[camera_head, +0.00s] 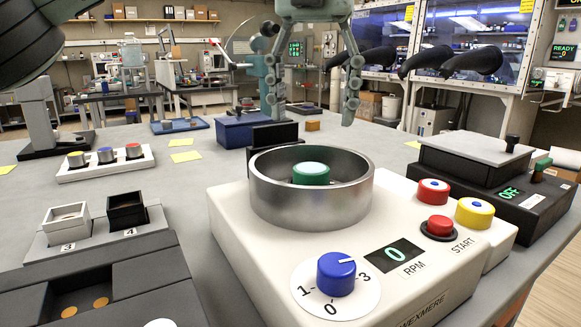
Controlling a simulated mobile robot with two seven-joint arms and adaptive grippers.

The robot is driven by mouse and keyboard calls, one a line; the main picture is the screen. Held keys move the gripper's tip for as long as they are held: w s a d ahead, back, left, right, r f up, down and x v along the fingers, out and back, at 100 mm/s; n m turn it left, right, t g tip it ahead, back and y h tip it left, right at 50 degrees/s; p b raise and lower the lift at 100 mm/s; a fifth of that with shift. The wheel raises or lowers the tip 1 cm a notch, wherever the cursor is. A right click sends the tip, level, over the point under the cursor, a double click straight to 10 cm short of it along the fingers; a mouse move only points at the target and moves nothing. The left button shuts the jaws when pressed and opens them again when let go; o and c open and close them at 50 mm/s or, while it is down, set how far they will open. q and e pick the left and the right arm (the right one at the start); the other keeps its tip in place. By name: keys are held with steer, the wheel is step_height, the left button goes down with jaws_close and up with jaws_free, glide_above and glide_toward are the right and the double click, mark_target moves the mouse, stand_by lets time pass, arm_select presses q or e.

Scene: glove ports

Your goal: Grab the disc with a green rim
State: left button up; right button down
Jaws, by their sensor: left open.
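No other green-rimmed disc shows clearly. My left gripper (313,118) hangs from the top of the picture, above and behind the bowl. Its two fingers are spread, point down and hold nothing. My right gripper is not in view.
The white machine (430,270) has a blue knob (336,274), coloured buttons and a display reading 0. A dark device (490,185) showing OFF stands right. A white tray (72,173) with three colour-topped pieces and small boxes stand left.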

mark_target(311, 168)
arm_select(q)
steer(key=f, duration=0.7)
steer(key=shift+s+f, duration=0.25)
steer(key=shift+s, duration=0.05)
steer(key=c, duration=1.4)
steer(key=shift+r, duration=0.15)
